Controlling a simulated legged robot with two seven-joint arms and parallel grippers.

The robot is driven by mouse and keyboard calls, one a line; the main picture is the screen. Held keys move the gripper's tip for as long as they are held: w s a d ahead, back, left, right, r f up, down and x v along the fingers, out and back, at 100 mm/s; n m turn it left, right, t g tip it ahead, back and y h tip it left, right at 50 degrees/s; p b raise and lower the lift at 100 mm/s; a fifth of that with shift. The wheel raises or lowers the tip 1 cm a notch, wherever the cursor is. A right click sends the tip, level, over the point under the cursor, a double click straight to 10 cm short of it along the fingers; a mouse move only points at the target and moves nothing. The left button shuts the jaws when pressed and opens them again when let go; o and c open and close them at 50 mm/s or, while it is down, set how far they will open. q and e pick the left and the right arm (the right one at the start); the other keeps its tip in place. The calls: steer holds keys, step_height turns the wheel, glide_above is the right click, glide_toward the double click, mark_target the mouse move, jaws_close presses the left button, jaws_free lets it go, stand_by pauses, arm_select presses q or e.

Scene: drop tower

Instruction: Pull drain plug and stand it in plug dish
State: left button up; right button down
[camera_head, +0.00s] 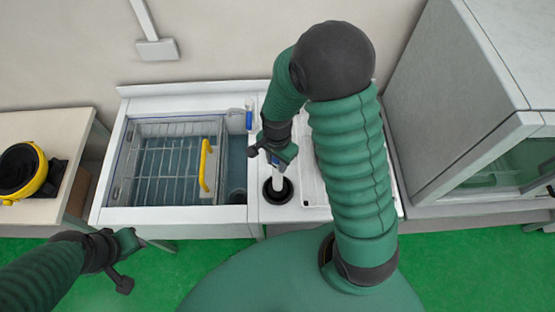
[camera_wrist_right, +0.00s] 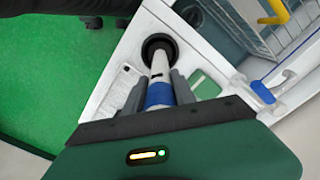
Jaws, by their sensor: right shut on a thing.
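The drain plug (camera_wrist_right: 160,75) is a pale upright tube with a blue band. My right gripper (camera_wrist_right: 160,95) is shut on it at the blue band. In the head view the right gripper (camera_head: 276,160) is above the ledge right of the sink. The tube's lower end is at the round black plug dish (camera_head: 278,190), also in the wrist view (camera_wrist_right: 158,48); I cannot tell whether it rests on the bottom. A dark round drain (camera_head: 237,196) shows in the sink's front right corner. My left gripper (camera_head: 125,262) hangs empty at lower left; its fingers are unclear.
The sink (camera_head: 168,214) holds a wire basket (camera_head: 160,170) with a yellow handle (camera_head: 206,165). A blue-handled tap (camera_head: 249,119) stands behind the ledge. A side table (camera_head: 40,213) with a yellow and black bucket (camera_head: 22,172) is left. A grey cabinet (camera_head: 440,110) stands right.

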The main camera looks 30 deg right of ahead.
steer(key=shift+f+b, duration=0.45)
steer(key=shift+f, duration=0.15)
steer(key=c, duration=1.3)
jaws_free()
step_height(320, 180, up, 11)
steer(key=p, duration=1)
steer(key=shift+r, duration=0.1)
